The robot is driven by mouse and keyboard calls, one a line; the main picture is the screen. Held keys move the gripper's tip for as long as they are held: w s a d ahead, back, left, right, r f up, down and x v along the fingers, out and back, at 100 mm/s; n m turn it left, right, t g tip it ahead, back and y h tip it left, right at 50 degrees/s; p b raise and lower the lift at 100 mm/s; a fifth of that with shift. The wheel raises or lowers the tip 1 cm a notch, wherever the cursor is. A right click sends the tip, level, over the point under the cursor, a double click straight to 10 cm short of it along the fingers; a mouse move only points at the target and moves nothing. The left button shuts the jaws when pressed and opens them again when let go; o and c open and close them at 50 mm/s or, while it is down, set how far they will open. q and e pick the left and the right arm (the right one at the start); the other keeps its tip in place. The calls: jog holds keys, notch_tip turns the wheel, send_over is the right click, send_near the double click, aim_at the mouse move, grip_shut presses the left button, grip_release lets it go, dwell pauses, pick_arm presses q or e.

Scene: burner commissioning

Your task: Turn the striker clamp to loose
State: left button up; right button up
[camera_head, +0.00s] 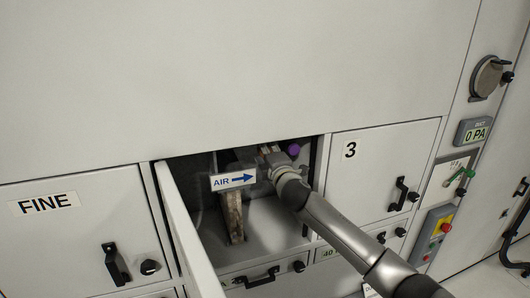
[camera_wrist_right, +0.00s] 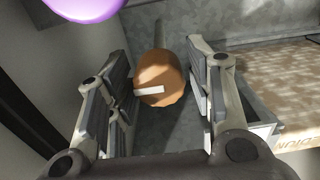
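An orange-brown round knob with a white pointer stripe (camera_wrist_right: 160,78), which looks like the striker clamp, shows in the right wrist view. The stripe lies nearly level, pointing left. My right gripper (camera_wrist_right: 160,62) is open, with one finger on each side of the knob. A narrow gap seems to show beside the knob; I cannot tell whether either finger touches it. In the head view my right gripper (camera_head: 271,156) reaches into the open bay, and the knob is hidden there. My left gripper is not in view.
A purple ball (camera_head: 293,149) is close above the gripper, also in the wrist view (camera_wrist_right: 85,8). A brown block (camera_head: 233,215) stands left, beside an AIR arrow sign (camera_head: 233,180). The open door (camera_head: 186,230) bounds the bay on the left, cabinet 3 (camera_head: 378,175) on the right.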

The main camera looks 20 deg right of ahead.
jog(key=s, duration=1.2)
jog(key=shift+d, duration=0.25)
jog(key=shift+f, duration=0.1)
